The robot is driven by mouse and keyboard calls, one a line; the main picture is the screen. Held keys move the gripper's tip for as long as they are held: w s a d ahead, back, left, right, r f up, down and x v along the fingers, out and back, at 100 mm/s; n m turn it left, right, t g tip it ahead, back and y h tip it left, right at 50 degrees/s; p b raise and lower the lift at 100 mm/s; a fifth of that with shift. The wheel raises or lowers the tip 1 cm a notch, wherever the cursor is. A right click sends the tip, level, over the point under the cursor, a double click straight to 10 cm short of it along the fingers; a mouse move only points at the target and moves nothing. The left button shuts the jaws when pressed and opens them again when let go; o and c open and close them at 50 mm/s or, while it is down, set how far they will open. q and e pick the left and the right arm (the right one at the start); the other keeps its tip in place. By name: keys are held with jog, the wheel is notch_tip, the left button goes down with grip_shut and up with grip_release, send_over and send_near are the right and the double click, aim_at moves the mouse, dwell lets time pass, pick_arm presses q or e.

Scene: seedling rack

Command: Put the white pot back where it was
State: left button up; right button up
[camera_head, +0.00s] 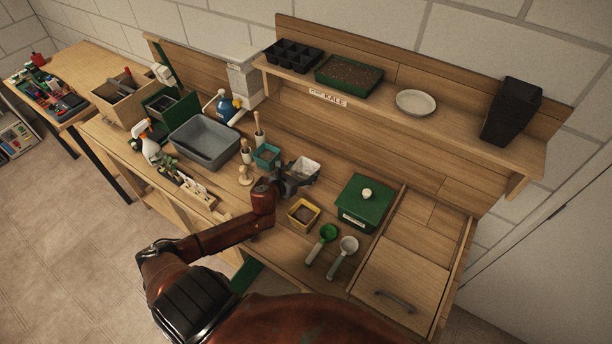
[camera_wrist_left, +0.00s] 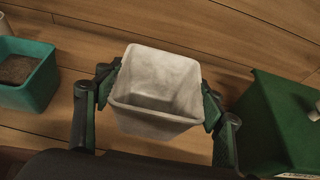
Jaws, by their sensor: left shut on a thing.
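The white pot (camera_head: 304,169) is square and looks empty inside. In the wrist view the white pot (camera_wrist_left: 157,92) sits between the two fingers of my left gripper (camera_wrist_left: 157,100), which is shut on it from both sides. In the head view my left gripper (camera_head: 285,184) reaches the pot over the bench, between the teal pot and the green lidded box. I cannot tell whether the pot touches the bench. My right gripper is not in view.
A teal pot (camera_head: 266,156) with soil stands left of the white pot; it also shows in the wrist view (camera_wrist_left: 30,85). A yellow pot (camera_head: 303,213) stands in front. A green lidded box (camera_head: 364,203) stands right. Two scoops (camera_head: 321,243) lie nearer. A shelf (camera_head: 440,135) overhangs behind.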

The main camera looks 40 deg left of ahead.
aim_at(309, 172)
pick_arm(q)
jog(key=shift+w+a+f, duration=0.15)
jog(key=shift+w+f, duration=0.45)
jog(key=shift+f, duration=0.05)
jog(key=shift+w+f, duration=0.2)
jog(key=shift+f, duration=1.6)
jog(key=shift+a, duration=0.1)
jog(key=shift+f, duration=0.2)
jog(key=o, duration=1.3)
jog(key=shift+r, duration=0.1)
jog(key=shift+r, duration=0.1)
jog(key=v, duration=1.2)
jog(key=shift+r, duration=0.1)
